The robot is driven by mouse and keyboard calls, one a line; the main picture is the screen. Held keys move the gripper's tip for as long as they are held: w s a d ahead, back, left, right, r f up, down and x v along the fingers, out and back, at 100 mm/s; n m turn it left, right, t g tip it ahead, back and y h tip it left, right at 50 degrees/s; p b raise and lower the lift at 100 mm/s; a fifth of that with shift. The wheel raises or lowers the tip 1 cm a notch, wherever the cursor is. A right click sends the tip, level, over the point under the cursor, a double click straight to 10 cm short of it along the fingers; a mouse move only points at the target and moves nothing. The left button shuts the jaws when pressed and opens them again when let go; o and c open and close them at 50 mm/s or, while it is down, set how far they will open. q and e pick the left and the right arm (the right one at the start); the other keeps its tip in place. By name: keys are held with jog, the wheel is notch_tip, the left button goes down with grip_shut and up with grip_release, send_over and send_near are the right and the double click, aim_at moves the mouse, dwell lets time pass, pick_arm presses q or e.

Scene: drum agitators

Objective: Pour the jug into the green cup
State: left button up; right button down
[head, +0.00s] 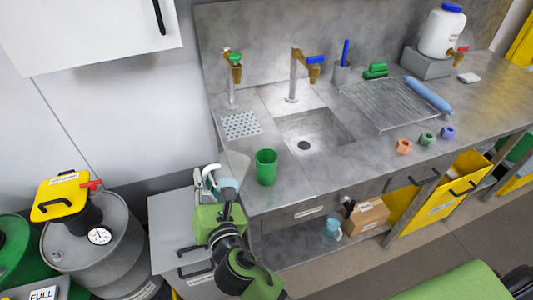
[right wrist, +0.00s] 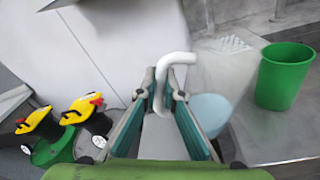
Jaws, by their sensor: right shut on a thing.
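The green cup (head: 266,167) stands upright on the steel counter near its left front edge, left of the sink. It also shows at the right of the right wrist view (right wrist: 284,78). My right gripper (head: 208,178) is at the counter's left end, left of the cup. It is shut on the white handle (right wrist: 174,64) of the jug. The jug (head: 236,163) is pale and see-through, with light blue low in it, and is partly hidden behind the gripper. Its light blue part (right wrist: 211,111) lies between the gripper and the cup in the wrist view. My left gripper is not in view.
A perforated plate (head: 241,124) lies behind the cup. A draining rack and small coloured rings (head: 403,146) are farther right. Drums (head: 95,245) with a yellow top stand at the left. A grey cabinet (head: 170,222) stands beside the counter.

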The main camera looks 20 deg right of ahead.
aim_at(211, 167)
jog(key=shift+w+d+r+m, duration=0.15)
jog(key=shift+d+r+m, duration=0.35)
jog(key=shift+r, duration=0.05)
jog(key=shift+w+d+r+m+g+y+p, duration=0.15)
jog(key=shift+d+r+m+p, duration=0.15)
jog(key=shift+d+r+p, duration=0.15)
jog(key=shift+w+d+r+m+g+y+p, duration=0.15)
jog(key=shift+d+r+m+p, duration=0.2)
jog(key=shift+p, duration=0.2)
jog(key=shift+w+d+r+m+p, duration=0.1)
jog(key=shift+d+r+m+p, duration=0.25)
jog(key=shift+r+m, duration=0.15)
jog(key=shift+w+d+r+m+p, duration=0.1)
jog(key=shift+d+r+m+p, duration=0.25)
jog(key=shift+r, duration=0.25)
jog(key=shift+d+r+m, duration=0.25)
jog(key=shift+r+m, duration=0.25)
jog(key=shift+w+d+r+m+g+y+p, duration=0.15)
jog(key=shift+d+r+m, duration=0.2)
jog(key=shift+r, duration=0.1)
jog(key=shift+w+d+r+m+g+y+p, duration=0.1)
jog(key=shift+d+r+m+g+y+p, duration=0.1)
jog(key=shift+r+m, duration=0.2)
jog(key=shift+w+d+r+m+y, duration=0.25)
jog(key=shift+d+r+m, duration=0.6)
jog(key=shift+r, duration=0.05)
dwell(0.9)
